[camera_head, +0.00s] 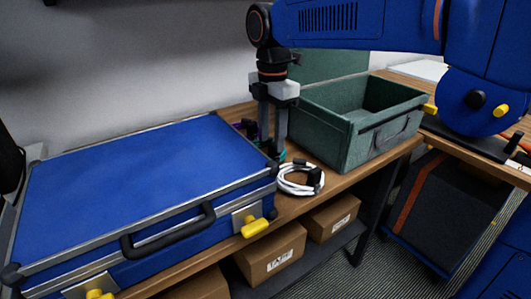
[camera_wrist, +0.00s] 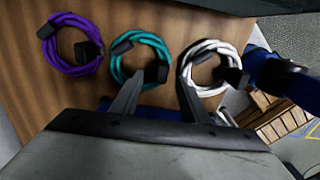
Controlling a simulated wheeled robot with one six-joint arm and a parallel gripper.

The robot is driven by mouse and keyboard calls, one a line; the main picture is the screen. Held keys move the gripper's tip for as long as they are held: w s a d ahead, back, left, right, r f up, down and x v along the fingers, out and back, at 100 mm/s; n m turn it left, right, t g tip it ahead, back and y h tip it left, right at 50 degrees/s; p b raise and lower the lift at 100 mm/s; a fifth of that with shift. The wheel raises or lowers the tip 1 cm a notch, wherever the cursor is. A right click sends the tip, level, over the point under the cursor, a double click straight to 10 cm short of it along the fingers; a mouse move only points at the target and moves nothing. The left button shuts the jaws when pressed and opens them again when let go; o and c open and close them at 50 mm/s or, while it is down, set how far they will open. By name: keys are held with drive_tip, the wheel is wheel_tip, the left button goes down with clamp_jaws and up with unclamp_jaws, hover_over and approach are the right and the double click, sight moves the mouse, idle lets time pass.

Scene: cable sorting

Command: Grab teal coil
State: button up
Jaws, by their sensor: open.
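The teal coil (camera_wrist: 122,64) lies on the wooden table in the wrist view, between a purple coil and a white coil, with black clips on it. In the head view only a sliver of the teal coil (camera_head: 282,156) shows, behind my gripper. My gripper (camera_head: 272,150) points down over the table between the blue case and the green box. In the wrist view my gripper (camera_wrist: 158,100) is open. One finger overlaps the near edge of the teal coil in the picture; the other is near the white coil. Nothing is between the fingers; whether they touch the table is unclear.
The purple coil (camera_wrist: 68,66) lies left of the teal one, and the white coil (camera_wrist: 186,72) lies right. The white coil also shows in the head view (camera_head: 290,188). A closed blue case (camera_head: 130,180) stands left, an open green box (camera_head: 335,150) right. Cardboard boxes (camera_head: 268,252) sit below.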

sight(274, 156)
drive_tip(key=f, duration=0.4)
drive_tip(key=shift+w+d+f, duration=0.1)
drive_tip(key=shift+d+f, duration=0.1)
drive_tip(key=shift+d, duration=0.2)
drive_tip(key=shift+f, duration=0.55)
drive_tip(key=shift+c, duration=0.5)
clamp_jaws()
